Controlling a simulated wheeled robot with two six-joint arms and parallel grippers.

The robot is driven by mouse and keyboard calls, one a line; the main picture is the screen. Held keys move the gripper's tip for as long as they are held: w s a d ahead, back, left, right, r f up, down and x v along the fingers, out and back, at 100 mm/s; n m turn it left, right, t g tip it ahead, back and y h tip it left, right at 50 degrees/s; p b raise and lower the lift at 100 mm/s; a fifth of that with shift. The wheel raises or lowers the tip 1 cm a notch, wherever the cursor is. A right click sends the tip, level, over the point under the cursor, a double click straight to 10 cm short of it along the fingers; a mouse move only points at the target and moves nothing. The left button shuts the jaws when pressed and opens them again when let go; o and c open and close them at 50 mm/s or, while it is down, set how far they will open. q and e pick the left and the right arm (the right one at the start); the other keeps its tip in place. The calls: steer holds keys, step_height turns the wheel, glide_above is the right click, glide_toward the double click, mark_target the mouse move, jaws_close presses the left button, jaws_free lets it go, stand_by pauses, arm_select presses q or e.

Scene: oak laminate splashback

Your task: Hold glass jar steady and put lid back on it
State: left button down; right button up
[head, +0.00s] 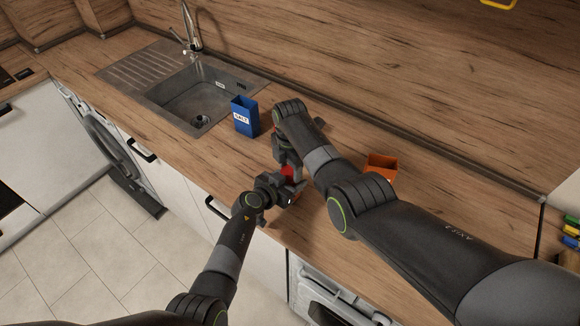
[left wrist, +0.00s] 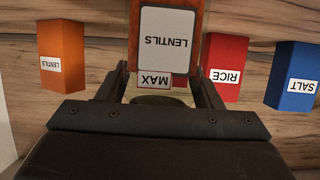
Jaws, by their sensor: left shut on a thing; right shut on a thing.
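The glass jar (left wrist: 164,40) shows upside down in the left wrist view, with a white LENTILS label, a MAX mark and orange contents. The fingers of my left gripper (head: 290,190) lie on both sides of it and are shut on it. My right gripper (head: 289,163) points down just above and behind the left one, shut on the lid, which its own fingers mostly hide. A dull olive rounded shape shows by the jar's mouth in the left wrist view; I cannot tell whether it is rim or lid. In the head view the grippers mostly cover the jar.
A blue SALT box (head: 245,117) stands beside the sink (head: 190,97). An orange LENTILS box (head: 381,168) stands to the right, behind my right arm. A red RICE box (left wrist: 225,65) shows between jar and salt in the left wrist view. The counter's front edge is close.

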steer(key=m, duration=0.5)
steer(key=o, duration=1.1)
steer(key=shift+r, duration=2.25)
steer(key=shift+c, duration=0.5)
steer(key=n, duration=0.1)
steer(key=r+n, duration=0.1)
steer(key=n, duration=0.2)
steer(key=shift+r, duration=0.3)
steer(key=n, duration=0.2)
steer(key=r+n, duration=0.1)
steer(key=n, duration=0.1)
steer(key=shift+r+n, duration=0.2)
steer(key=shift+n, duration=0.1)
